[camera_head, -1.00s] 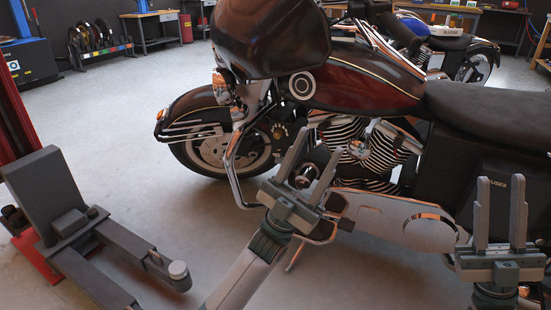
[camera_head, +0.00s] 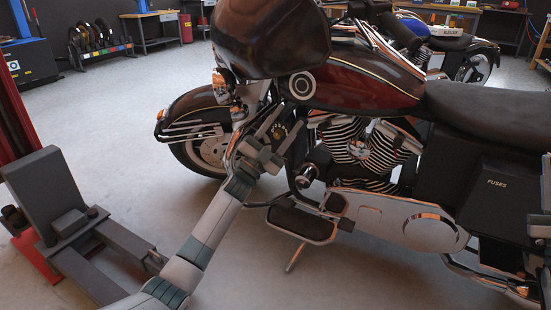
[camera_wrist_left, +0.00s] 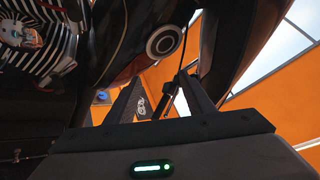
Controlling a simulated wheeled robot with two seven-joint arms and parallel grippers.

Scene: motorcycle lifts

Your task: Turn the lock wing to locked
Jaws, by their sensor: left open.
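The motorcycle (camera_head: 360,88) has a dark red tank and chrome engine. A round dark disc with a pale ring (camera_head: 302,84) sits on its side below the fairing; it also shows in the left wrist view (camera_wrist_left: 164,41). I cannot make out a lock wing for certain. My left gripper (camera_head: 284,122) is open beside the front of the motorcycle, below the disc. Its two fingers (camera_wrist_left: 160,98) point up in the left wrist view, apart, with a thin dark rod behind them.
A grey lift arm and red post (camera_head: 25,215) stand at the left. The front wheel (camera_head: 205,150), footboard (camera_head: 302,222) and engine (camera_head: 365,150) lie close around the left arm. A second, blue motorcycle (camera_head: 440,35) stands behind. Open floor lies at the upper left.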

